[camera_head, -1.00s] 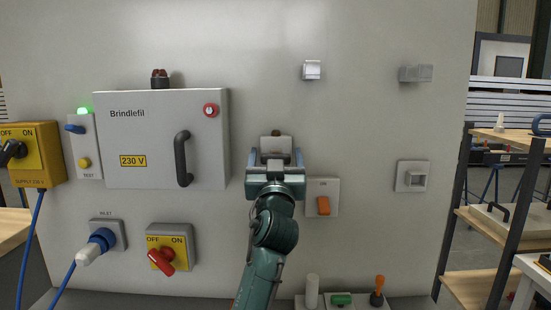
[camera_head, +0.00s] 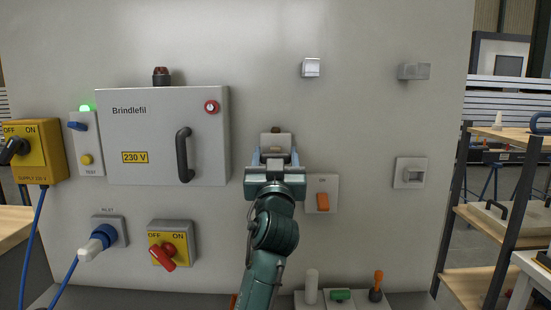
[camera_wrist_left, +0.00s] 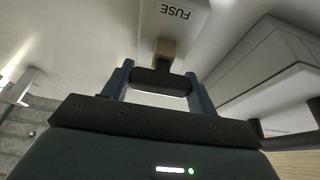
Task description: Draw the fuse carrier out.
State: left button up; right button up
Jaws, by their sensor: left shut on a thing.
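The fuse holder, a pale housing (camera_head: 276,142), is on the grey panel right of the cabinet. In the left wrist view its plate (camera_wrist_left: 172,16) reads FUSE. The fuse carrier has a dark grip (camera_wrist_left: 160,82) and a tan block (camera_wrist_left: 164,52) running up to the plate; how deep it sits I cannot tell. My left gripper (camera_head: 276,158) is in front of the holder, its blue fingers shut on the dark grip from both sides. In the head view the gripper hides the carrier. My right gripper is not in view.
The Brindlefil cabinet (camera_head: 160,135) with its black handle (camera_head: 184,155) is close on the left. An orange rocker switch (camera_head: 323,201) is just right of my gripper. A red OFF/ON rotary switch (camera_head: 168,252) is lower left. The panel above the holder is clear.

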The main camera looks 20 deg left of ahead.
pick_arm(q)
jog(key=shift+s+d, duration=0.2)
jog(key=shift+s, duration=0.2)
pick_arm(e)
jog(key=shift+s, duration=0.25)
pick_arm(q)
jog(key=o, duration=1.4)
jog(key=shift+a, duration=0.1)
jog(key=shift+f, duration=0.1)
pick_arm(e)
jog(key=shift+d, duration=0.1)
